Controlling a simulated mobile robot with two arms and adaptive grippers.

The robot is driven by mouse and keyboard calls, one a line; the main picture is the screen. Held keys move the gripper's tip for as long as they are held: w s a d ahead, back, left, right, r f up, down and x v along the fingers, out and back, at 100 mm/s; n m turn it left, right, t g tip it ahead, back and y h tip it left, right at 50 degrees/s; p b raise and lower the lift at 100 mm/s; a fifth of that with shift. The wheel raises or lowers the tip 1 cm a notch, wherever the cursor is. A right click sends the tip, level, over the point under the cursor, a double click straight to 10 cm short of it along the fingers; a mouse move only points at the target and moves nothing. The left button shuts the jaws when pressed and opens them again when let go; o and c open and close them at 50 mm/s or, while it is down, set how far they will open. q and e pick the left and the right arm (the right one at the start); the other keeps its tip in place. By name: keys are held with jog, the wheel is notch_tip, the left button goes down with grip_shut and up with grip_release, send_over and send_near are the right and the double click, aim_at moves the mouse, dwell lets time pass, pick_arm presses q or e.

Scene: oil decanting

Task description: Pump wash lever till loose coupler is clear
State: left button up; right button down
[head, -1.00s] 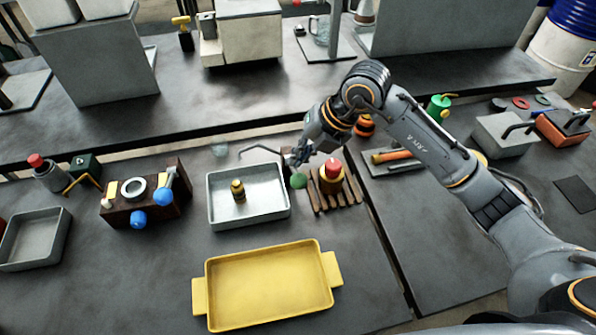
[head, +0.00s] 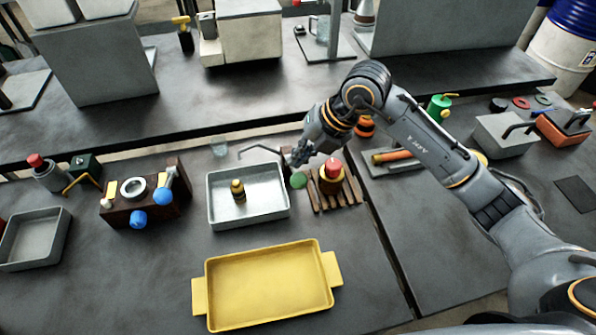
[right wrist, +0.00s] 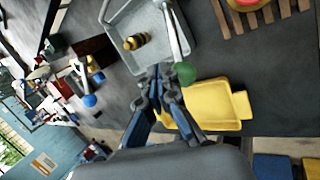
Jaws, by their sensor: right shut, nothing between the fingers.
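The loose coupler (head: 238,190), brass-yellow with dark bands, stands in the grey wash tray (head: 214,213). It also shows in the right wrist view (right wrist: 137,41). A lever with a green knob (head: 298,180) is at the tray's right side; its pale rod and knob (right wrist: 186,73) show in the right wrist view. My right gripper (head: 298,159) is just above and behind the knob. Its fingertips (right wrist: 160,76) are closed together and hold nothing, close beside the knob; I cannot tell whether they touch it. My left gripper is out of view.
A red-topped coupler (head: 331,176) stands on a wooden rack (head: 346,198) right of the tray. A thin bent spout (head: 258,149) reaches over the tray's back. A yellow tray (head: 268,285) lies in front. A wooden block with blue knobs (head: 150,207) is to the left.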

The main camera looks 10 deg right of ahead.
aim_at(305, 181)
jog(key=shift+s+f, duration=0.15)
jog(key=shift+f, duration=0.15)
jog(key=shift+s+f+b, duration=0.4)
jog(key=shift+f+b, duration=0.3)
jog(key=shift+f, duration=0.15)
jog(key=shift+s+f+b, duration=0.45)
jog(key=shift+f+b, duration=0.25)
jog(key=shift+f, duration=0.15)
jog(key=shift+s+f+b, duration=0.4)
jog(key=shift+f+b, duration=0.3)
jog(key=shift+f, duration=0.15)
dwell(2.4)
dwell(0.5)
jog(key=shift+w+r+p, duration=0.5)
jog(key=shift+r+p, duration=0.1)
jog(key=shift+r, duration=0.4)
jog(key=shift+w+r+p, duration=0.45)
jog(key=shift+r+p, duration=0.15)
jog(key=shift+r, duration=0.35)
jog(key=shift+w+r+p, duration=0.5)
jog(key=shift+r+p, duration=0.1)
jog(key=shift+r, duration=0.4)
jog(key=shift+r, duration=0.1)
